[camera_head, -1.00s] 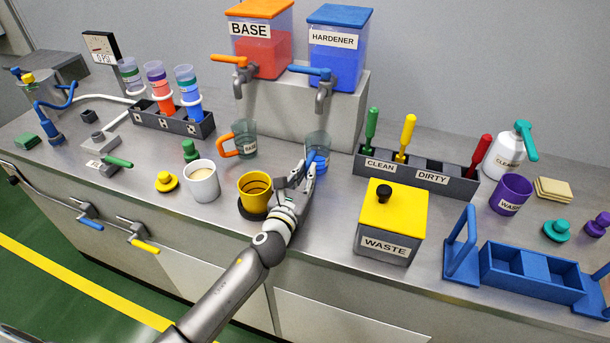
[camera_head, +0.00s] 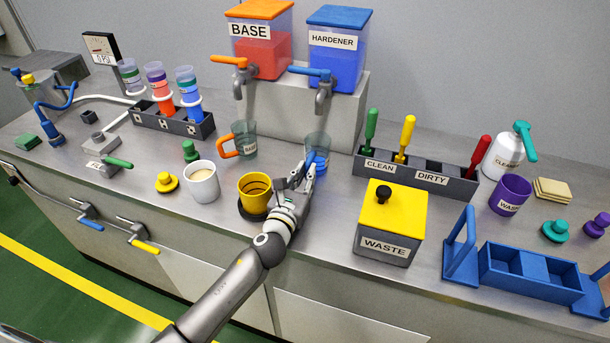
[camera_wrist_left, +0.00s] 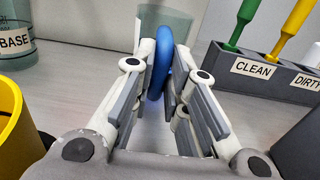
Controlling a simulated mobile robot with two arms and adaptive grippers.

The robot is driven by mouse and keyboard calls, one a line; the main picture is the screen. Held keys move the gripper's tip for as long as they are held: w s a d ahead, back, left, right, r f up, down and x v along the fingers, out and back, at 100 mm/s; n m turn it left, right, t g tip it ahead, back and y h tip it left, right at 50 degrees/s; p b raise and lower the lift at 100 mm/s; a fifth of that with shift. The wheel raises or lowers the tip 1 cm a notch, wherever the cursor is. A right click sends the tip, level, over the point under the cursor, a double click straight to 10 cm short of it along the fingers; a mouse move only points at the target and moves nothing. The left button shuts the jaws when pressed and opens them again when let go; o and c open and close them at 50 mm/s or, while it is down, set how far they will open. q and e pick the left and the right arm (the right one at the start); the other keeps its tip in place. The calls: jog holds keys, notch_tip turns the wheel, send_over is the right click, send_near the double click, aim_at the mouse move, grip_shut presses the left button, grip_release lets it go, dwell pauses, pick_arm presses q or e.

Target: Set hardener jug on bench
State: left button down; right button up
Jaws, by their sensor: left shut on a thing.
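The hardener jug (camera_head: 318,143) is a clear cup with a blue handle, below and in front of the blue hardener tap (camera_head: 318,80). My left gripper (camera_head: 310,170) is shut on its blue handle, which shows between the fingers in the left wrist view (camera_wrist_left: 156,55). The jug looks upright, with its base at or very near the steel bench (camera_head: 320,235); the fingers partly hide the base, so I cannot tell whether it touches. My right gripper is not in view.
The base jug (camera_head: 244,138) with an orange handle stands to the left. A yellow cup (camera_head: 255,192) is close beside my left gripper. The waste box (camera_head: 390,222) and the clean/dirty tool rack (camera_head: 418,174) stand to the right.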

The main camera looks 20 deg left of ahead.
pick_arm(q)
jog(key=shift+f+b, duration=0.4)
jog(key=c, duration=1.4)
grip_release()
jog(key=shift+o, duration=0.2)
jog(key=s, duration=1.2)
jog(key=shift+a, duration=0.3)
